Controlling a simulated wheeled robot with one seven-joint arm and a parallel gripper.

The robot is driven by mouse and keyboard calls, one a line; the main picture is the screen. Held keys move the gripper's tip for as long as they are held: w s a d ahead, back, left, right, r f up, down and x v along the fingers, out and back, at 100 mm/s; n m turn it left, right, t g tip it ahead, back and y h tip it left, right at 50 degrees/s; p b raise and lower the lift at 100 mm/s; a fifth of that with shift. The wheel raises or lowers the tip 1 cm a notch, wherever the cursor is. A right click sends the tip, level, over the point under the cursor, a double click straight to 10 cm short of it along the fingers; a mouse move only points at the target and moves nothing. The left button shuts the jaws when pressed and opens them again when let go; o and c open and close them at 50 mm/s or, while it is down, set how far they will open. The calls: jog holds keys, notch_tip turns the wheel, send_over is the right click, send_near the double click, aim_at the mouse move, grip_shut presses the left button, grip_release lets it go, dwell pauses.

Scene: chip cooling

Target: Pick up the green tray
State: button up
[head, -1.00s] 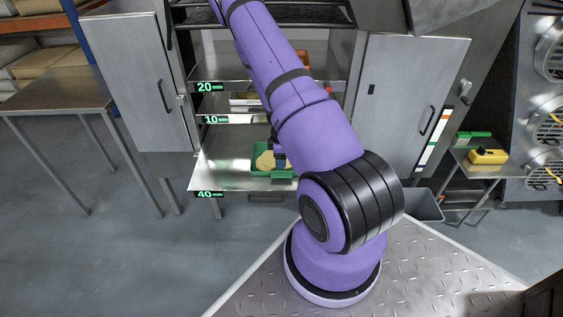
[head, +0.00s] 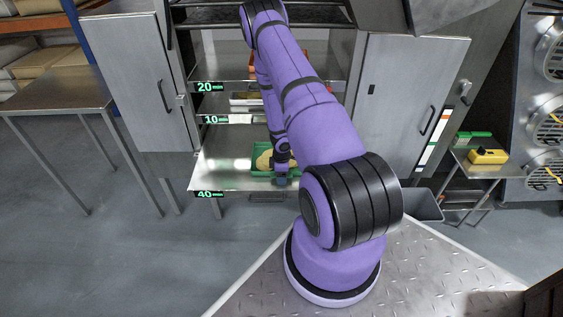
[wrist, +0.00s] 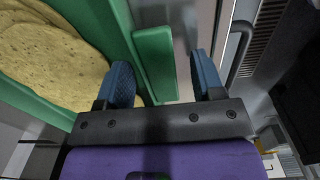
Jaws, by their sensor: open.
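The green tray (head: 257,173) sits on the bottom metal shelf of the open cabinet, by the sign reading 40. It holds pale yellow round chips (head: 263,160). In the wrist view the tray's green rim and handle tab (wrist: 154,62) show large, with the yellow chips (wrist: 50,62) at the left. My gripper (wrist: 158,82) is open, with its two blue-padded fingers on either side of the tab. I cannot tell whether the fingers touch it. In the head view my arm hides the right part of the tray, and my gripper (head: 281,180) shows at its front edge.
Shelves marked 20 and 10 lie above, with another tray (head: 245,99) on one. Cabinet doors (head: 135,80) stand at both sides. A metal table (head: 55,92) is at left. A small table with a yellow object (head: 488,157) is at right. The left floor is clear.

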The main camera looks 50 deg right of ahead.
jog(key=shift+c, duration=0.4)
grip_shut()
jog(key=shift+r, duration=0.1)
